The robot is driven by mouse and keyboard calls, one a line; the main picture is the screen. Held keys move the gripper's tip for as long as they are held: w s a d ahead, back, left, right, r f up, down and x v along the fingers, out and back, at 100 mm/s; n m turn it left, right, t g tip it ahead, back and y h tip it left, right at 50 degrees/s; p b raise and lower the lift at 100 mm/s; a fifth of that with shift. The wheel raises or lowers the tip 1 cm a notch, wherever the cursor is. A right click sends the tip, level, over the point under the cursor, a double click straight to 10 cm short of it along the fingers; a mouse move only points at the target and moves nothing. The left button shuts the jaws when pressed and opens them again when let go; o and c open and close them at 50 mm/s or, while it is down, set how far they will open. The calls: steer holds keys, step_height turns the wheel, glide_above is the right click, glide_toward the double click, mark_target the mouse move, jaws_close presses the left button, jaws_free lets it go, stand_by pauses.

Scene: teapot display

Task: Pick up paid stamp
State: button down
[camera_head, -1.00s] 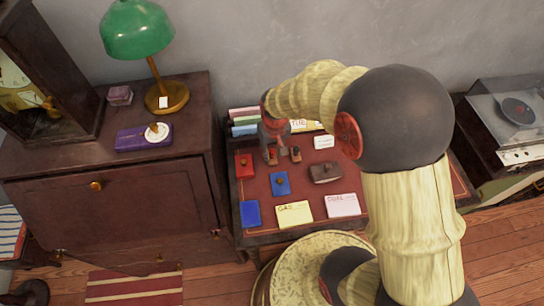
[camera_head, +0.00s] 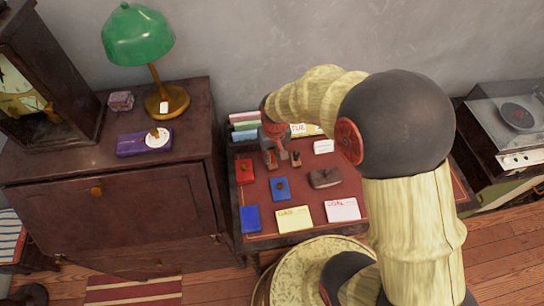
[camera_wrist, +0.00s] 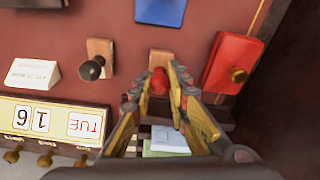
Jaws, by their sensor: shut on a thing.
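A stamp with a red knob and a wooden base (camera_wrist: 161,58) is between my fingertips in the wrist view; I take it to be the paid stamp. My gripper (camera_wrist: 160,80) is shut on its red knob from above. The base looks close to the desk top, but I cannot tell whether it touches. In the head view my gripper (camera_head: 275,158) reaches down at the back left of the red desk top (camera_head: 262,200). A second stamp, dark-knobbed (camera_wrist: 92,68), stands beside it, and it also shows in the head view (camera_head: 296,159).
A red box (camera_head: 244,172), a blue box (camera_head: 281,189) and a brown blotter (camera_head: 325,177) are nearby. A calendar (camera_wrist: 52,122), a white card (camera_head: 323,146) and books (camera_head: 245,125) line the back. Bills (camera_head: 294,218) lie in front. A taller cabinet (camera_head: 110,215) stands left.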

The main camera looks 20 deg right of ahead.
steer(key=shift+r, duration=0.6)
steer(key=s+a+r+p, duration=0.6)
steer(key=s+a+r, duration=0.1)
steer(key=s+r, duration=0.4)
steer(key=shift+s+r, duration=0.15)
steer(key=shift+s, duration=0.4)
steer(key=c, duration=2.3)
jaws_free()
steer(key=shift+c, duration=1.2)
steer(key=shift+c, duration=0.4)
steer(key=shift+r+p, duration=0.15)
steer(key=shift+p, duration=0.25)
